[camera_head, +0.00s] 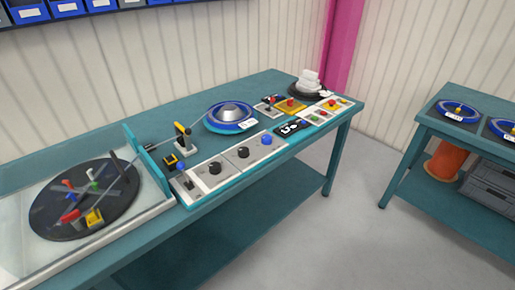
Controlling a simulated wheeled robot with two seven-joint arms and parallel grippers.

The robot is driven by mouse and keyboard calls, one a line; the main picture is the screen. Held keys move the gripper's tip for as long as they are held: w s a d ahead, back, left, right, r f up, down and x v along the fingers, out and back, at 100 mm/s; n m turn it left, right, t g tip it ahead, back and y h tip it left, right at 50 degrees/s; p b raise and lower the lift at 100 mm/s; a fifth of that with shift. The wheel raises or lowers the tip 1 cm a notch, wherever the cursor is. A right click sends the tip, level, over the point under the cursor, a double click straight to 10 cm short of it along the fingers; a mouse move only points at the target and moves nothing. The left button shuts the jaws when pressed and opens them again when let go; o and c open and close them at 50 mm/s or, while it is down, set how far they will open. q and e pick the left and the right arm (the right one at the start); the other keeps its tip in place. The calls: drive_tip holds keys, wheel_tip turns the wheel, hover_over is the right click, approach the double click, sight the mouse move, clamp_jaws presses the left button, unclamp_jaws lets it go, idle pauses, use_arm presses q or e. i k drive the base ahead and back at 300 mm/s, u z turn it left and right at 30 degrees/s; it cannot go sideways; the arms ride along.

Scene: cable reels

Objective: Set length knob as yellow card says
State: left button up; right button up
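A row of pale control panels runs along the front of the teal bench (262,88). It carries a black knob (214,168), a second black knob (243,152) and a blue knob (266,140). I cannot tell which one is the length knob, and the knob markings are too small to read. I cannot make out a readable yellow card. Neither of my grippers is in view.
A dark turntable (85,200) with coloured pegs is at left. A blue reel (231,117) with a white tag lies mid-bench. A black-and-yellow post (183,138) stands left of it. A second teal table (425,122) holds blue reels at right. Grey floor lies between.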

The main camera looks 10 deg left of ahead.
sight(266, 139)
drive_tip(key=z, duration=0.45)
drive_tip(key=k, duration=0.5)
drive_tip(key=z, duration=0.95)
drive_tip(key=i, duration=0.8)
drive_tip(key=u, duration=0.65)
